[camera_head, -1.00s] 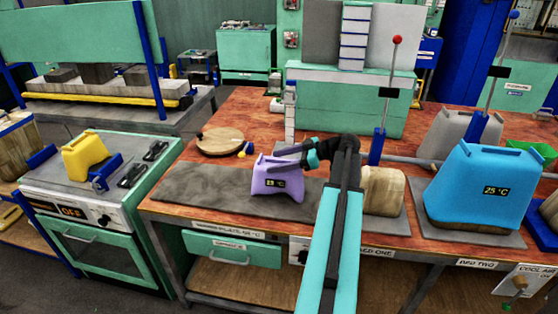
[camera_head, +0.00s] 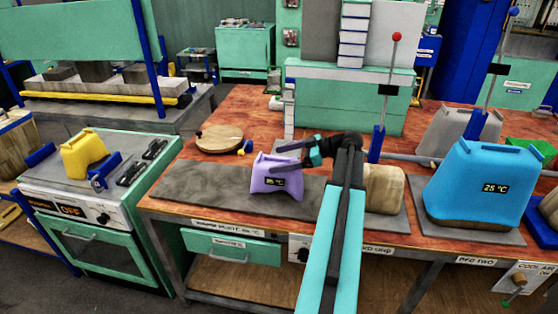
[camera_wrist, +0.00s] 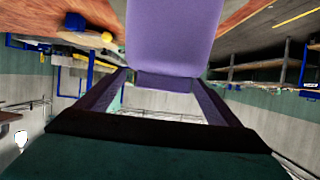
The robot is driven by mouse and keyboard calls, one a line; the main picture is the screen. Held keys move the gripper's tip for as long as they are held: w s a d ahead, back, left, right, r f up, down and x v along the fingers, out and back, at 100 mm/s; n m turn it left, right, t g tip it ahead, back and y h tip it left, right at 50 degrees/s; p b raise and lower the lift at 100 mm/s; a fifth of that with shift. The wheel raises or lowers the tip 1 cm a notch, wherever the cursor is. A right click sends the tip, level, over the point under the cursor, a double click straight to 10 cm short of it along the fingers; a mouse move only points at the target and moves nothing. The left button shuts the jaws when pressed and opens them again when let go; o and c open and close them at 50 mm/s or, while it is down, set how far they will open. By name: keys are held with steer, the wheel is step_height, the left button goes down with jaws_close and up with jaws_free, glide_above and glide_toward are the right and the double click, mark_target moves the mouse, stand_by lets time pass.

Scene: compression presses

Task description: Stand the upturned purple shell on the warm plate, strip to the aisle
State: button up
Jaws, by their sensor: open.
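The purple shell (camera_head: 276,172) stands on the dark grey warm plate (camera_head: 206,190) at the front of the bench in the head view. It looks upright, and its dark display strip faces the front, toward the aisle. In the wrist view the shell (camera_wrist: 172,38) fills the top centre, between and beyond the open fingers (camera_wrist: 160,98). I cannot tell whether either finger touches it.
A round wooden disc (camera_head: 221,138) lies behind the plate. A brown block (camera_head: 383,188) and a blue shell (camera_head: 480,188) stand to the right, with lever presses behind. A yellow shell (camera_head: 84,153) sits on the oven at left. The plate's left part is clear.

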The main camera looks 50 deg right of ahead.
steer(key=b+v, duration=0.2)
steer(key=v, duration=0.9)
steer(key=shift+b, duration=0.3)
